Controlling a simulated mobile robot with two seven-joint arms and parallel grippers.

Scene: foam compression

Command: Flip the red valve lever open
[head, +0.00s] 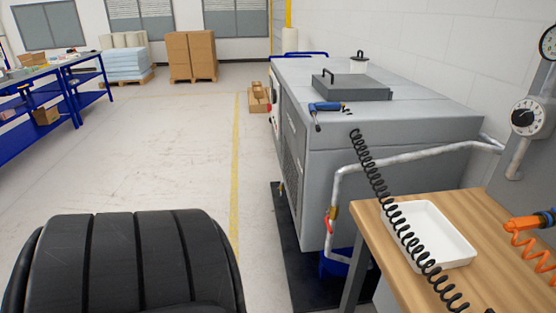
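A small red valve lever (329,226) sits low on the grey pipe at the near side of the large grey machine. It hangs roughly downward along the pipe, just below a brass-coloured valve body (334,213). It is too small to tell its exact angle. The pipe (338,190) runs down from a bend and also stretches right toward the wall. Neither of my grippers is in the head view.
The wooden table (370,232) with a white tray (455,251) stands right of the valve. A black coiled hose (378,184) hangs in front of the machine (390,135). A blue container (333,265) is below the valve. Floor (170,150) to the left is clear.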

